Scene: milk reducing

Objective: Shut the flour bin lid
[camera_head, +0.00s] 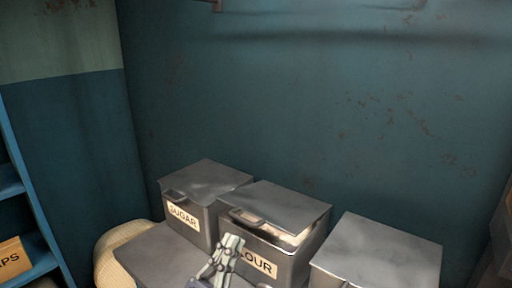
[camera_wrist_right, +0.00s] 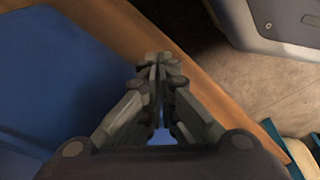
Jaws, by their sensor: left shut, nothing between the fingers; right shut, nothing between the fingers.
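The flour bin (camera_head: 282,264) is a grey metal box with a cream label, in the middle of the row in the head view. Its grey lid (camera_head: 284,205) is tilted a little up, with a gap at the front where pale contents show. A handle is on the lid's front edge. My left gripper (camera_head: 234,240) is shut and empty, in front of the bin's front left corner, overlapping the start of its label; I cannot tell whether it touches. My right gripper (camera_wrist_right: 157,60) is shut and empty in the right wrist view, above a brown wooden edge, away from the bin.
A closed sugar bin (camera_head: 183,219) stands left of the flour bin, and another grey bin (camera_head: 380,250) stands right of it. A tan sack (camera_head: 112,256) lies at left by a blue shelf (camera_head: 38,262). A blue wall is behind.

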